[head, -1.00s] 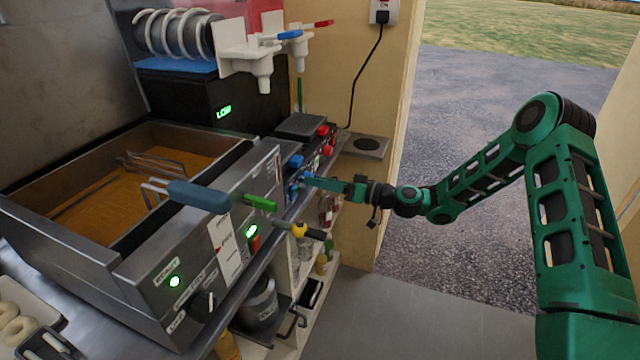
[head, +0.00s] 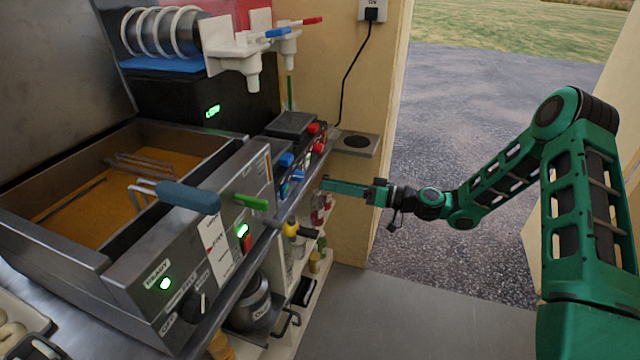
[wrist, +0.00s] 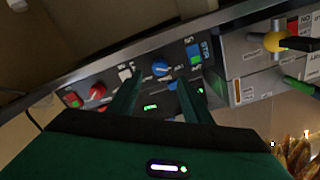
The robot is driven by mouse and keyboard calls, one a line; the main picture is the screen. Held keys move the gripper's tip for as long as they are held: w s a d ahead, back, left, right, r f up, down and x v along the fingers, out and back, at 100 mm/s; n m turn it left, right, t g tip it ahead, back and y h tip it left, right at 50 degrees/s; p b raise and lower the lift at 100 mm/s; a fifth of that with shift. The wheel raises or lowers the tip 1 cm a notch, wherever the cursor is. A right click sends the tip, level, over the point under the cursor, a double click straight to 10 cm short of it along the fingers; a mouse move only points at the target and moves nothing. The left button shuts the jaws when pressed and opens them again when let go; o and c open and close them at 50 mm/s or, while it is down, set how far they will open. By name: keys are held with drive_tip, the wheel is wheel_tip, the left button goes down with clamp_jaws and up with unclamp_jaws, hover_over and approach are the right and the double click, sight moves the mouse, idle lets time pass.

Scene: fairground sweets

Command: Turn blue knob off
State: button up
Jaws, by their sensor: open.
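The blue knob (wrist: 161,68) is on the dark front panel in the wrist view, between a white switch and a blue switch (wrist: 193,51) with a green-lit part. A pale line crosses its face; which label it points to is too small to read. In the head view the blue knob (head: 298,175) is small on the machine right of the fryer. My gripper (head: 324,184) is open and empty, its fingers pointing at the panel with a gap to it. In the wrist view my gripper (wrist: 160,92) has its fingers on either side of the knob's line, not touching it.
A red knob (wrist: 97,91) and red switch (wrist: 72,100) share the panel. The fryer (head: 190,262) has a blue-handled basket (head: 188,196), a green lever (head: 251,202) and a yellow-black valve handle (head: 300,230) sticking out. Open floor lies to the right.

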drive_tip(key=shift+v, duration=1.45)
